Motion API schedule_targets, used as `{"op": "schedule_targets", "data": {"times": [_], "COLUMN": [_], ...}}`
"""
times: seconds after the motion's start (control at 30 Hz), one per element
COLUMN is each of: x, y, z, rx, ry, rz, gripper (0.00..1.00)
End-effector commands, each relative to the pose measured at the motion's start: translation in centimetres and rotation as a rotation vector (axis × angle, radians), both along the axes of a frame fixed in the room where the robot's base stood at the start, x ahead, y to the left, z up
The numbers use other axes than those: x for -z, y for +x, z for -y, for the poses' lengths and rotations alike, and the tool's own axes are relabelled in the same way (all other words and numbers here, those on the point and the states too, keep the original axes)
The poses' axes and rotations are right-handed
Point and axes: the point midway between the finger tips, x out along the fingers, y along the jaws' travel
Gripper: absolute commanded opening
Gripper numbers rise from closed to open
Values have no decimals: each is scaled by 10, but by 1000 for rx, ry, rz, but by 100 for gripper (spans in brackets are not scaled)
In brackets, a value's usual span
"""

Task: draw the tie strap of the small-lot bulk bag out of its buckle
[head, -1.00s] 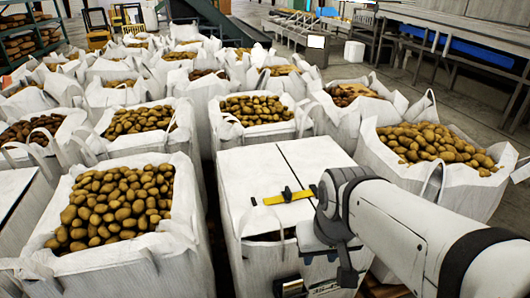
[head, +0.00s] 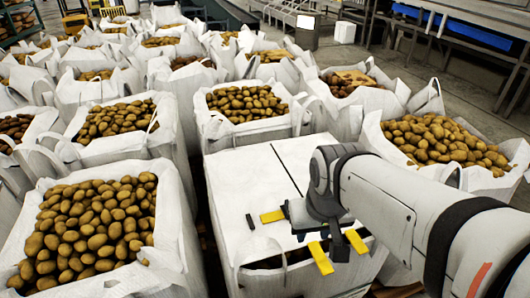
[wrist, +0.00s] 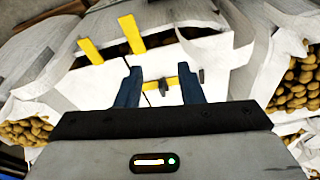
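The small-lot bulk bag (head: 235,180) stands front centre with its white top flaps closed. A short yellow tie strap (head: 272,216) lies on the top, its right end covered by my gripper; it also shows in the wrist view (wrist: 153,85). A dark piece, seemingly the buckle (wrist: 173,84), sits on the strap; whether the strap runs through it I cannot tell. A small dark piece (head: 250,221) lies just beyond the strap's left end. My gripper (head: 304,216) is low over the strap. In the wrist view its blue fingers (wrist: 160,76) are apart, framing the strap, with nothing clearly held.
Two parallel yellow bars (head: 320,258) cross the bag's front edge, close to my gripper. A white loop (head: 240,262) hangs at that edge. Open potato bags stand left (head: 175,240), right (head: 435,170) and behind. Free room is above the closed top.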

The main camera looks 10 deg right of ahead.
Motion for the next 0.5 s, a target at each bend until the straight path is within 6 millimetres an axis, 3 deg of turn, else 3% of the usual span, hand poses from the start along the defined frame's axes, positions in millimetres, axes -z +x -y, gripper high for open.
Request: {"op": "schedule_targets", "data": {"times": [0.33,0.5], "x": [-1,-1], "y": [6,40], "z": [0,5], "rx": [-4,-22], "ry": [-1,-5], "rz": [-6,-41], "gripper": [35,35]}}
